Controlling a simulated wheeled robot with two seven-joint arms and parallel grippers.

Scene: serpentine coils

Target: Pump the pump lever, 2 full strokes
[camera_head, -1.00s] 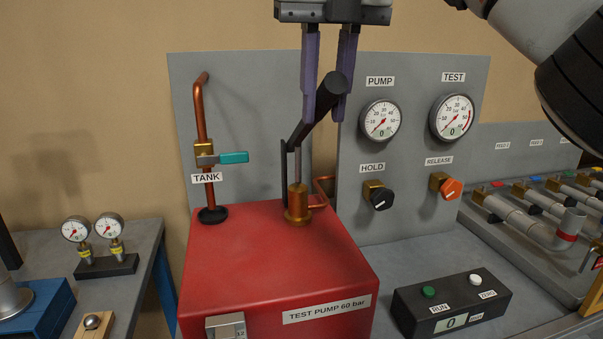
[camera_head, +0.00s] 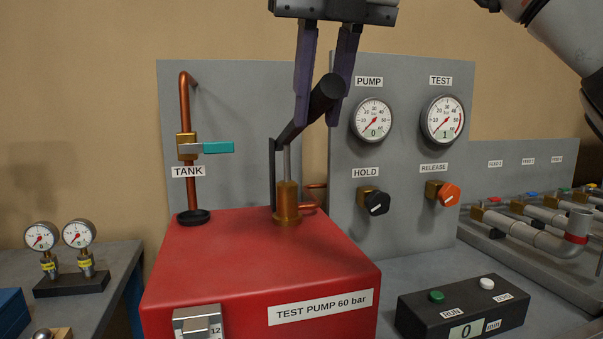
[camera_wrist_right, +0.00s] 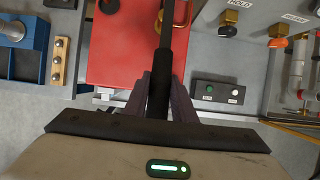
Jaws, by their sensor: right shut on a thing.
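The pump lever (camera_head: 300,121), a black bar with a thick round handle, is raised and slants up to the right from its bracket on the red test pump (camera_head: 255,262). Its rod runs down into the brass cylinder (camera_head: 287,203). My right gripper (camera_head: 318,122) comes from above, its purple fingers on both sides of the handle, shut on it. In the right wrist view the handle (camera_wrist_right: 159,85) lies between the fingers. The PUMP gauge (camera_head: 373,121) reads 0 and the TEST gauge (camera_head: 442,120) reads 1. My left gripper is not in view.
A grey panel carries the HOLD knob (camera_head: 374,201) and the orange RELEASE knob (camera_head: 443,193). A teal-handled TANK valve (camera_head: 217,148) stands left of the lever. A black RUN box (camera_head: 463,307) sits front right. Pipe coils (camera_head: 535,225) lie at the right.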

